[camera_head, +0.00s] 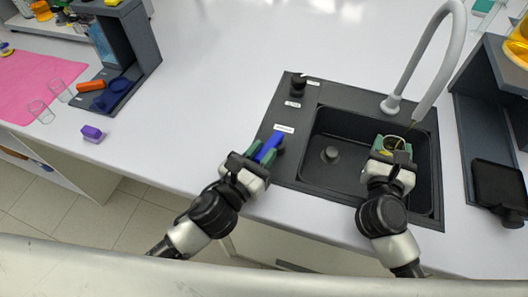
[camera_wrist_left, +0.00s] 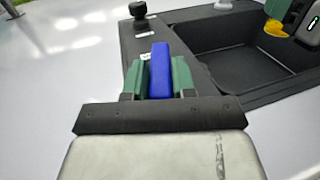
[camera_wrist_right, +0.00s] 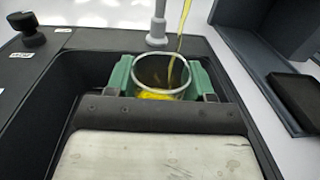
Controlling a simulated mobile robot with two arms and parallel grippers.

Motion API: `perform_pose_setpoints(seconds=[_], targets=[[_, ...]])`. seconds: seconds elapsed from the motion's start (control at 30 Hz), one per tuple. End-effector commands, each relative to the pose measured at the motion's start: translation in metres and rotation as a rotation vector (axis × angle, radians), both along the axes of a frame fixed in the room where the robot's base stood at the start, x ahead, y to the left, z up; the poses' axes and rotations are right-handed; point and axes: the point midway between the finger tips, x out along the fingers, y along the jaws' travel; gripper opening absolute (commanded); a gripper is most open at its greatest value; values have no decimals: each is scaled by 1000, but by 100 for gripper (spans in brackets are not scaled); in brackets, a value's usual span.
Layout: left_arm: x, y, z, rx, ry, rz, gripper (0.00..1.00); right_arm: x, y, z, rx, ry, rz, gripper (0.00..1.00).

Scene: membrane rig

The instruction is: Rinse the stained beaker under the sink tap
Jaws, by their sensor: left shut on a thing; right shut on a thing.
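The clear beaker (camera_head: 394,141) is in my right gripper (camera_head: 391,150), which is shut on it over the black sink (camera_head: 335,180). In the right wrist view the beaker (camera_wrist_right: 160,72) has an open rim facing up, with yellow inside near the bottom. A thin yellowish stream (camera_wrist_right: 183,30) comes down at the beaker from above. The grey tap (camera_head: 430,95) arches over the sink, its spout above the beaker. My left gripper (camera_head: 262,158) is shut on a blue lever (camera_head: 269,147) on the sink's left deck; the lever also shows in the left wrist view (camera_wrist_left: 160,72).
A black knob (camera_head: 298,85) stands at the deck's back left. A dark shelf with a black tray (camera_head: 498,187) is right of the sink. Clear glasses (camera_head: 41,112), a purple block (camera_head: 92,132) and a pink mat (camera_head: 30,85) are far left. The counter between is clear.

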Motion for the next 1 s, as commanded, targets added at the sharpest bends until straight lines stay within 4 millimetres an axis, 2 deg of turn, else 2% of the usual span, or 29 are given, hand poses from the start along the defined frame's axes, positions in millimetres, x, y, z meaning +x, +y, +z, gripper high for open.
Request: perform_pose_setpoints(seconds=[0.2,0.23,0.4,0.77,1.0], targets=[[0,0,1,-2,0,1,0,0,0,0,0,0,0,29],[0,0,1,-2,0,1,27,0,0,0,0,0,0,29],[0,0,1,-1,0,2,51,0,0,0,0,0,0,29],[-5,3,0,0,1,2,51,0,0,0,0,-1,0,29],[-37,20,-1,2,5,3,51,0,0,0,0,-1,0,29]])
